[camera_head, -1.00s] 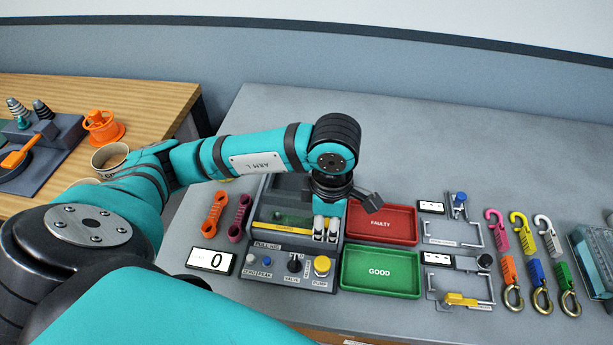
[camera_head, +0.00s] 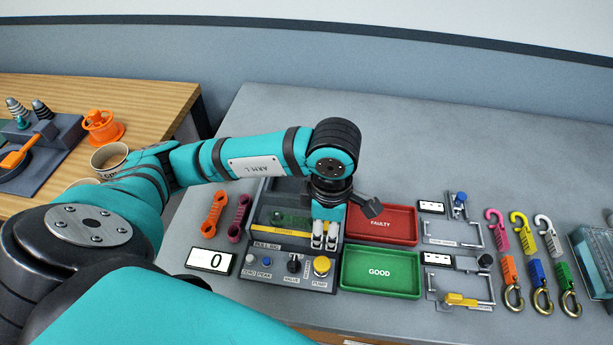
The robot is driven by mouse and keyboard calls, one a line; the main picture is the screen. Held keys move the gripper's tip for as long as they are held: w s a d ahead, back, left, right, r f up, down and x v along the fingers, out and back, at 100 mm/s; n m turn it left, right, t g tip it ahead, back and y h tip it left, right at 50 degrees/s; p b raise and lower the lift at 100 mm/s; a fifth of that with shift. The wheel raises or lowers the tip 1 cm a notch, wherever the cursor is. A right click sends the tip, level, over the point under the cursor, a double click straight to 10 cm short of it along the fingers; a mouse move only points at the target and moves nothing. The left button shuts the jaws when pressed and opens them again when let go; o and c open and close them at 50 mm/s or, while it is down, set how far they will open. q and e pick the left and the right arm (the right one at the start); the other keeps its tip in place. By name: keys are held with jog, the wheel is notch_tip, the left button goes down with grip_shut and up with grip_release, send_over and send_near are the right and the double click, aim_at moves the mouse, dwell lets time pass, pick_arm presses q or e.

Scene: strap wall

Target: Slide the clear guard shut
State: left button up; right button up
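The pulling rig (camera_head: 256,199) is a dark grey open-topped box behind a control panel. A yellow strip (camera_head: 275,231) runs across its near side and seems to be the edge of the clear guard. The clear sheet itself is hard to make out. My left gripper (camera_head: 325,241) points down over the rig's right part, its light-tipped fingers at the right end of the yellow strip. I cannot tell whether the fingers touch or grip it. The wrist hides the rig's back right part. My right gripper is out of view.
The control panel (camera_head: 282,269) with knobs is just in front of the fingers. A red FAULTY tray (camera_head: 382,224) and green GOOD tray (camera_head: 380,273) lie close on the right. A display reading 0 (camera_head: 209,260) and two links (camera_head: 214,212) are on the left.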

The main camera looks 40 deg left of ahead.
pick_arm(q)
jog(key=shift+r+p, duration=1.65)
jog(key=shift+r, duration=1.5)
jog(key=shift+c, duration=0.7)
jog(key=shift+r, duration=0.15)
jog(key=shift+c, duration=1.2)
jog(key=shift+r+p, duration=0.3)
jog(key=shift+r, duration=0.1)
jog(key=shift+c, duration=1.2)
notch_tip(320, 180, up, 5)
jog(key=shift+f+p, duration=0.1)
jog(key=shift+p, duration=1.15)
jog(key=shift+c, duration=0.2)
